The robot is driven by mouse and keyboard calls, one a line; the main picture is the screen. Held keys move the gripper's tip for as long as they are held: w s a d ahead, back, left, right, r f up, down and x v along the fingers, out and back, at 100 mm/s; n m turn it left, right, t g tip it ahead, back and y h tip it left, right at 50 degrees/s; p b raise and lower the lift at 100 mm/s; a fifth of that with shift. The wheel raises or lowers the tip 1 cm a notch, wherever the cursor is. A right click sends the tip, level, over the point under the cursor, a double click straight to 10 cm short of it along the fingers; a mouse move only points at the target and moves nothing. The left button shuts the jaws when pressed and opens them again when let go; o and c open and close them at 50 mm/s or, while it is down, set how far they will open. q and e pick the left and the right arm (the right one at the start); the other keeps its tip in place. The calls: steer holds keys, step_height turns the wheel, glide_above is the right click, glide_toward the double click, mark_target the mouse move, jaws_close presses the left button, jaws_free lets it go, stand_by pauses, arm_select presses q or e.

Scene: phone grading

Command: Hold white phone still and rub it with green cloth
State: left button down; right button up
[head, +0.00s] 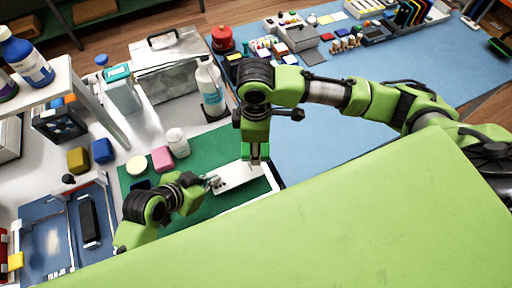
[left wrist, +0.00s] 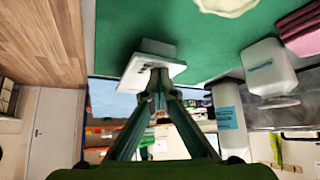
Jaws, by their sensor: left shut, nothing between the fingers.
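The white phone (head: 238,176) lies on the green mat (head: 208,143), near the mat's right end. My left gripper (head: 212,183) is shut and empty, its tips at the phone's left end. In the left wrist view the closed fingertips (left wrist: 160,74) are right by a white slab (left wrist: 138,70), which looks like the phone; whether they touch it is unclear. My right gripper (head: 256,156) points down over the phone's far right part. Its tips are small and green, so I cannot tell whether it holds anything. I cannot pick out the green cloth from the mat and green gripper parts.
A white bottle (head: 178,143), a pink block (head: 162,159) and a pale round disc (head: 136,165) stand left of the phone. A blue tray (head: 55,232) is at the left. The blue mat (head: 320,130) at right has clear room.

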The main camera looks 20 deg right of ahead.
arm_select(q)
steer(key=shift+s+a+f, duration=0.1)
steer(key=shift+a+f, duration=0.05)
steer(key=shift+f, duration=0.1)
